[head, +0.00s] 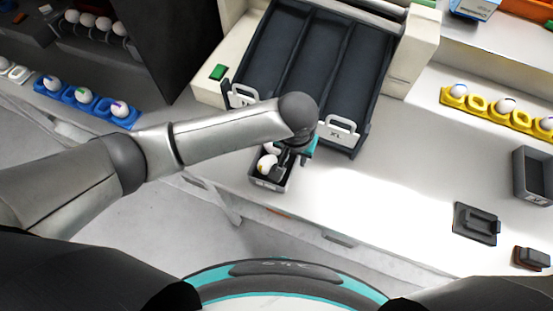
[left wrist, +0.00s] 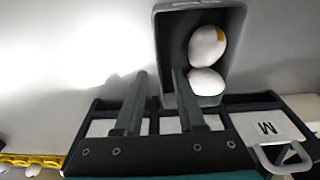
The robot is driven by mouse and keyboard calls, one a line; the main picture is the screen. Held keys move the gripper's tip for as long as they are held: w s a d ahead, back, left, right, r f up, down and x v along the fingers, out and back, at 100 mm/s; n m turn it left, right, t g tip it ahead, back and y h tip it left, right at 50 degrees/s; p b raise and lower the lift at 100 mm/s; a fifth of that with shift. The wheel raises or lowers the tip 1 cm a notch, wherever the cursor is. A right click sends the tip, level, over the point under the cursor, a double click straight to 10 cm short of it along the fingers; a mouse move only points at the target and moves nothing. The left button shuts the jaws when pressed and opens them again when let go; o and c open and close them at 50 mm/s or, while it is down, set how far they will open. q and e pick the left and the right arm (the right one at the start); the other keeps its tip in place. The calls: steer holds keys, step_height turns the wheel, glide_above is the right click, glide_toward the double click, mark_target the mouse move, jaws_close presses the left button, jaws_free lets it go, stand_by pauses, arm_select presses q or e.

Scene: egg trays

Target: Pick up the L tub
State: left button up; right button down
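A small dark grey tub (head: 258,179) with two white eggs stands on the light counter in front of the sloped lanes; its label is not readable, so I cannot tell if it is the L tub. It also shows in the left wrist view (left wrist: 235,30). My left gripper (head: 284,163) is over this tub. In the left wrist view its fingers (left wrist: 159,72) are apart with one tub wall between them, one finger on the inner side and one outside. Contact with the wall cannot be told. My right gripper is out of view.
Dark sloped lanes (head: 327,45) with handles and a white XL label stand behind. Another grey tub (head: 533,187) is at right, near a dark device (head: 477,224). A yellow egg holder (head: 480,104) lies at back right, a blue one (head: 72,98) at left.

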arm_select(q)
steer(key=f, duration=0.3)
steer(key=shift+w+d+f+b, duration=0.1)
steer(key=shift+w+d+b, duration=0.1)
steer(key=shift+b, duration=0.1)
jaws_close()
stand_by(1.2)
